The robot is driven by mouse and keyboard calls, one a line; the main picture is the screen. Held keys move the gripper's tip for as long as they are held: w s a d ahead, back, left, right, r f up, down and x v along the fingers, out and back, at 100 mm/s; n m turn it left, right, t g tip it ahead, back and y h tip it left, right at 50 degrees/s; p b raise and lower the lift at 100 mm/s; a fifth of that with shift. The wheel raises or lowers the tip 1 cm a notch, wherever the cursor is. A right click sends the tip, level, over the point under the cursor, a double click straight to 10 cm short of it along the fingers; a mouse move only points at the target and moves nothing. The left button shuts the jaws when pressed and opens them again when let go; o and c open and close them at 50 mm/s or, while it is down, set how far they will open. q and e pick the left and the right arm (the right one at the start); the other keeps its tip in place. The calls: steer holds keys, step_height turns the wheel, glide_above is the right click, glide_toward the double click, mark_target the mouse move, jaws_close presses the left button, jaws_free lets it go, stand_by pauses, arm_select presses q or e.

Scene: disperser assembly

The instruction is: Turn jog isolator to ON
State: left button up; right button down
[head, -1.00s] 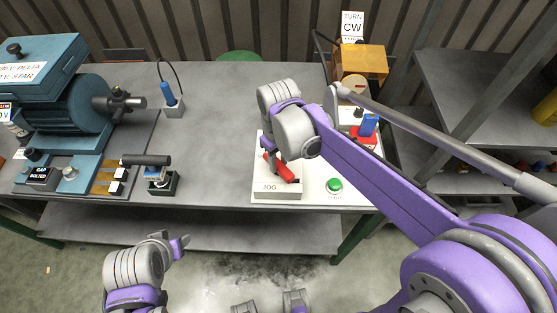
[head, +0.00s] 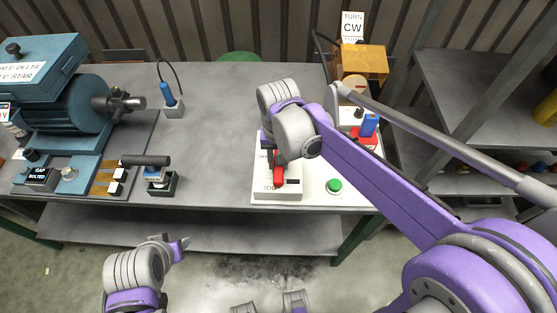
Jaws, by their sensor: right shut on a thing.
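The jog isolator is a grey box (head: 290,192) marked JOG on a white panel at the table's front edge. Its red handle (head: 279,173) now lies nearly straight up and down in the head view. My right gripper (head: 274,158) reaches down over the box from above and is shut on the red handle. The wrist hides the upper part of the box, including most of its labels. My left gripper (head: 180,246) hangs in front of the table at the lower left, away from the isolator; its finger gap is not clear.
A green button (head: 334,186) sits on the panel right of the isolator. A red block with a blue part (head: 368,127) stands behind it. A blue motor (head: 75,105) and a black-handled tool (head: 148,161) are at the left. The table's middle (head: 210,125) is clear.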

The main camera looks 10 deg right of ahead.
stand_by(0.4)
steer(key=c, duration=0.6)
jaws_free()
step_height(320, 180, up, 11)
steer(key=shift+p, duration=0.4)
steer(key=shift+f, duration=0.1)
